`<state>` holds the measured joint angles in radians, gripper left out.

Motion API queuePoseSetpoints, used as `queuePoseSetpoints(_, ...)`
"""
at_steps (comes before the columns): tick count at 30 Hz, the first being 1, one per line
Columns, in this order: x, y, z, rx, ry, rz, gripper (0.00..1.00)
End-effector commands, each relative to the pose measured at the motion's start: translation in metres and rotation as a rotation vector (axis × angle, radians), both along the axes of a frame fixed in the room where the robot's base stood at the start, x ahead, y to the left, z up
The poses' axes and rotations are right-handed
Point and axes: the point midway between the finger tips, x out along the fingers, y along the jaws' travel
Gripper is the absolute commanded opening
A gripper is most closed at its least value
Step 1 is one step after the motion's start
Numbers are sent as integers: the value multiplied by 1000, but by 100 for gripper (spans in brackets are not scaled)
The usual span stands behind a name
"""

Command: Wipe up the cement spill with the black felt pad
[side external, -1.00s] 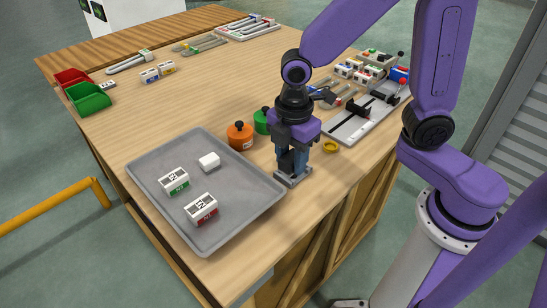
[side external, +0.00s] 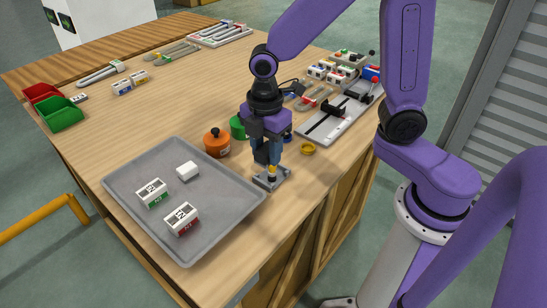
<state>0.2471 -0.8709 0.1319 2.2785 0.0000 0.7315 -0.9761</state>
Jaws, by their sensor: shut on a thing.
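My gripper (side external: 268,163) points straight down over a small grey base plate (side external: 263,184) near the table's front edge, right of the tray. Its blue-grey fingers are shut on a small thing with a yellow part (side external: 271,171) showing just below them. I cannot tell what the thing is or whether it still touches the plate. I cannot make out the black felt pad or the cement spill; the gripper hides part of the table behind it.
A grey tray (side external: 207,216) holds two labelled boxes and a white block (side external: 188,170).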

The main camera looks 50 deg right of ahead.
Motion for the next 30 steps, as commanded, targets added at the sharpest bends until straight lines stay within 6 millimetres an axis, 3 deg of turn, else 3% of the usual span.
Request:
queuePoseSetpoints(6, 70, -61, -12, -1, 2, -15, 16)
queuePoseSetpoints(15, 131, -168, -33, 0, 2, -13, 16)
queuePoseSetpoints(22, 148, -231, -46, 0, 1, -6, 16)
queuePoseSetpoints(30, 151, -255, -53, 0, 1, 0, 16)
